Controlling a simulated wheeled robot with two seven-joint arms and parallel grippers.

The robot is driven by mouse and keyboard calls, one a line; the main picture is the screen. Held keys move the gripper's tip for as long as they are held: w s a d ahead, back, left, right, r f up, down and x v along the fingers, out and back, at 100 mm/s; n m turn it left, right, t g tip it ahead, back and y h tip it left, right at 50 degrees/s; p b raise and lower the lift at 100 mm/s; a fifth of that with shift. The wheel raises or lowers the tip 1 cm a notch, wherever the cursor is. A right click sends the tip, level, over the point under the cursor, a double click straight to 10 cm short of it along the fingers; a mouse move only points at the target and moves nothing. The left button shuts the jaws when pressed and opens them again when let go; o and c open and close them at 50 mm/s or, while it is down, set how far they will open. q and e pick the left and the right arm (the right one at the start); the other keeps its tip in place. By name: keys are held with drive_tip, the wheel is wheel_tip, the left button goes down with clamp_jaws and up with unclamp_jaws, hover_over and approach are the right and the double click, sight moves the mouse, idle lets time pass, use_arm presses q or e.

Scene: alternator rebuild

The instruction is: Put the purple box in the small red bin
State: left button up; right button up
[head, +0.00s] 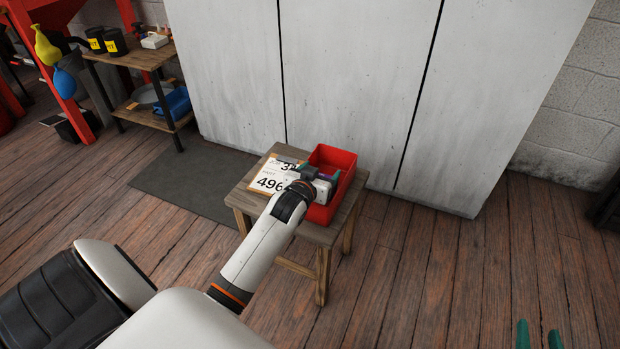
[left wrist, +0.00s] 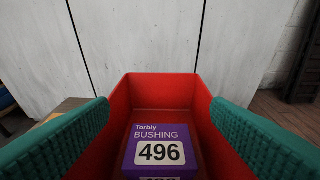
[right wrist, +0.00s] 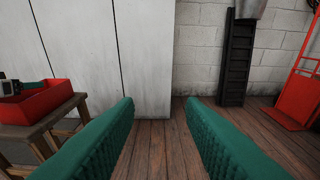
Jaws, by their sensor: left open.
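The small red bin (head: 333,157) stands on a wooden stool against the grey cabinet. In the left wrist view the purple box (left wrist: 160,148), labelled "Torbly BUSHING 496", sits inside the red bin (left wrist: 158,92), low between its walls. My left gripper (head: 321,175) is over the bin, its green fingers (left wrist: 160,118) spread apart on either side of the box, with gaps to it. The box is hidden in the head view by my gripper. My right gripper (head: 539,338) is open and empty, off to the right over the floor; its spread fingers show in the right wrist view (right wrist: 160,105).
A card reading "496" (head: 270,184) lies on the stool (head: 318,234) left of the bin. A wooden shelf (head: 133,57) with black cups and a blue tray stands at the back left. Floor right of the stool (head: 450,270) is clear. A red hand truck (right wrist: 300,90) stands far right.

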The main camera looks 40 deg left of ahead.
use_arm(q)
drive_tip(key=s+d+r+m+g+h+p, duration=0.1)
drive_tip(key=s+d+m+g+h, duration=0.3)
drive_tip(key=s+d, duration=1.5)
drive_tip(key=s+r+m+h, duration=0.1)
drive_tip(key=s, duration=0.2)
drive_tip(key=shift+s+d+r+g+p, duration=0.15)
drive_tip(key=shift+s+r+g+p, duration=0.15)
drive_tip(key=shift+s+r+p, duration=0.1)
use_arm(e)
drive_tip(key=s+d+f+g+h, duration=0.1)
drive_tip(key=s+d+f+g, duration=0.1)
drive_tip(key=s+f+g, duration=0.3)
drive_tip(key=shift+d+f+g+h, duration=0.25)
drive_tip(key=shift+f+g+h, duration=0.15)
drive_tip(key=shift+f, duration=0.5)
use_arm(q)
drive_tip(key=shift+f, duration=0.1)
